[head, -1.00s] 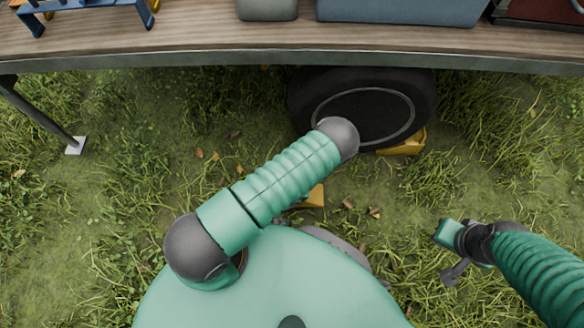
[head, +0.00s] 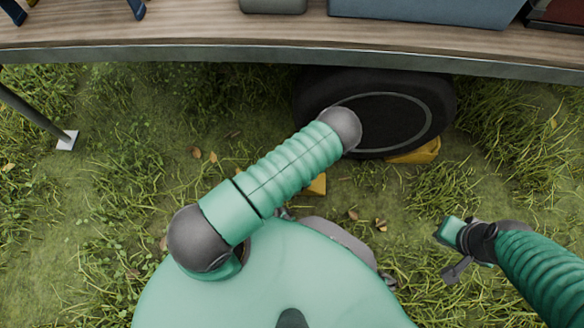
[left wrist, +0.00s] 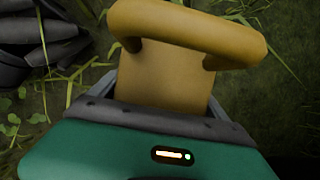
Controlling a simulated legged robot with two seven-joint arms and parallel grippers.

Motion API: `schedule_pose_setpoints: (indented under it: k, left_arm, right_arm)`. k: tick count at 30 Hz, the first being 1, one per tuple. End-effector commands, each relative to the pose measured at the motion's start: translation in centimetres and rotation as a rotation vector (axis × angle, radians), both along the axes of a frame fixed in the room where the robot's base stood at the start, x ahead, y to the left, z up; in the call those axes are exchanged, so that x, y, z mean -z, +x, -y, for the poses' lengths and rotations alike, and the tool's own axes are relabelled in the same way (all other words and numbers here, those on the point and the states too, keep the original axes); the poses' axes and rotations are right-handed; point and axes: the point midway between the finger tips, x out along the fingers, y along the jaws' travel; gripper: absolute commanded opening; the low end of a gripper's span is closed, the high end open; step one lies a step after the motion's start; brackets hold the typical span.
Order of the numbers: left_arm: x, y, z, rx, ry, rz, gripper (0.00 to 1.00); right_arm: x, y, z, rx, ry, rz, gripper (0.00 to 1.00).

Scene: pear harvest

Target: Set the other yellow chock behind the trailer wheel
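One yellow chock (head: 418,152) sits on the ground against the right side of the black trailer wheel (head: 385,118). The other yellow chock (head: 318,186) shows only as a small piece beside my left arm, short of the wheel. In the left wrist view this chock (left wrist: 165,78), with its thick looped handle, fills the space between the fingers of my left gripper (left wrist: 160,95), which is shut on it. In the head view the left gripper is hidden below the arm. My right gripper (head: 452,252) is open and empty over the grass at the right.
The trailer's wooden bed (head: 200,35) with its metal edge runs across the top above the wheel, with boxes on it. A support leg with a white foot (head: 67,140) stands at the left. Grass left of the wheel is clear.

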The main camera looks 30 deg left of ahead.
Motion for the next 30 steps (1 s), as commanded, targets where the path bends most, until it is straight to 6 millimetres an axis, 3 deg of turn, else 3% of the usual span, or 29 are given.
schedule_pose_setpoints:
  k: [3, 11, 21, 30]
  left_arm:
    - [0.0, 0.0, 0.0, 0.0, 0.0, 0.0, 1.0]
    - [-0.6, 0.1, 0.1, 0.0, 0.0, 0.0, 1.0]
    - [-8.4, 1.6, 2.6, 0.001, -0.001, 0.002, 1.0]
    - [-12.0, 2.7, 4.0, -0.016, -0.005, 0.009, 1.0]
  right_arm:
    - [0.0, 0.0, 0.0, 0.0, 0.0, 0.0, 0.0]
    - [-0.5, 0.0, 0.0, 0.0, 0.0, 0.0, 0.0]
    - [-6.3, 0.0, 0.0, 0.0, 0.0, 0.0, 0.0]
    - [-8.0, 0.0, 0.0, 0.0, 0.0, 0.0, 0.0]
